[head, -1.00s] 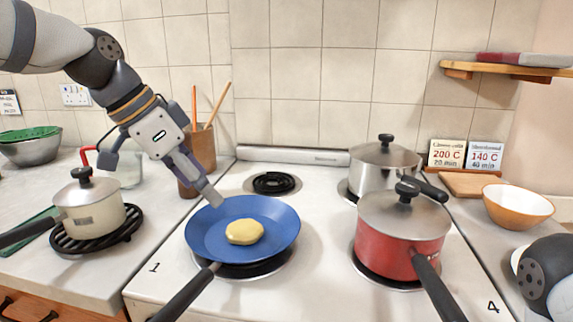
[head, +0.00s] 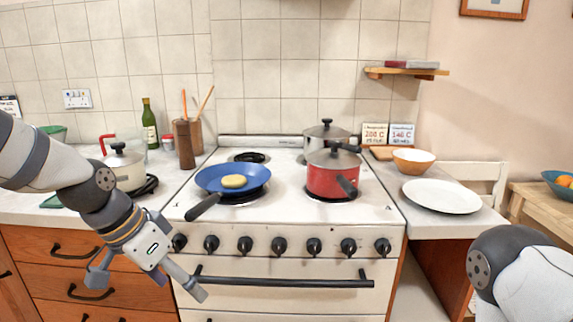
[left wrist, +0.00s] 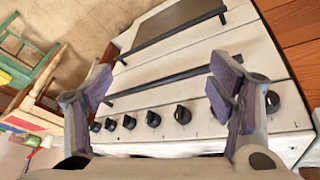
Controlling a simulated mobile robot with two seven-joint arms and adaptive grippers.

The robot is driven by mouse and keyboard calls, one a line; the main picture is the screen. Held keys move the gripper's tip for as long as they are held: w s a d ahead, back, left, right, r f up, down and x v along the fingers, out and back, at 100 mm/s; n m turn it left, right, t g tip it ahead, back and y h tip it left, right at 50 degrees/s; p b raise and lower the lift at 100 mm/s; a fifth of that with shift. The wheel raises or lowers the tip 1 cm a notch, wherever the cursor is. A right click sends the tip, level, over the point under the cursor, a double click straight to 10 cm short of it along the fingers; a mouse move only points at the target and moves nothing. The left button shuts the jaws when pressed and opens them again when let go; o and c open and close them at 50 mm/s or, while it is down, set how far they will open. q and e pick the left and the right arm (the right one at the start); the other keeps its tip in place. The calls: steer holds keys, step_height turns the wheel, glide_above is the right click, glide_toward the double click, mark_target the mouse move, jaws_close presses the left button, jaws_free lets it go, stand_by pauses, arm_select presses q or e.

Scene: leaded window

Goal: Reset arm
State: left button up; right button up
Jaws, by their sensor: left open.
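My left gripper (head: 149,283) is open and empty, low in front of the drawers and the stove's front, below the counter's edge. In the left wrist view its two fingers stand wide apart (left wrist: 160,90), with the stove front behind them and nothing between them. My right arm (head: 520,275) shows only as a dark joint and white link at the lower right. Its gripper is out of the picture. The blue frying pan (head: 210,177) with a round yellow piece of food (head: 233,181) sits on the front left burner, apart from the gripper.
The stove (head: 290,212) has several knobs and an oven handle (head: 290,283) close to the gripper. A red lidded pot (head: 325,181) and a steel pot (head: 318,137) stand on it. A white plate (head: 441,197) and a bowl (head: 414,161) are on the right counter.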

arm_select(q)
steer(key=s+f+n+g+y, duration=0.1)
steer(key=s+f+n, duration=0.1)
steer(key=s+f, duration=0.65)
steer(key=s+f+n+g, duration=0.15)
steer(key=s+f, duration=0.35)
steer(key=f, duration=0.6)
steer(key=s+a+f+n+g+y, duration=0.1)
steer(key=s+a+f+n, duration=0.1)
steer(key=s, duration=0.9)
steer(key=s+a+f+n+g+y, duration=0.1)
steer(key=s+f, duration=0.4)
steer(key=s, duration=0.6)
steer(key=shift+a+f+n+y, duration=0.15)
steer(key=shift+a+n+y, duration=0.25)
steer(key=shift+a, duration=0.15)
steer(key=shift+w, duration=0.1)
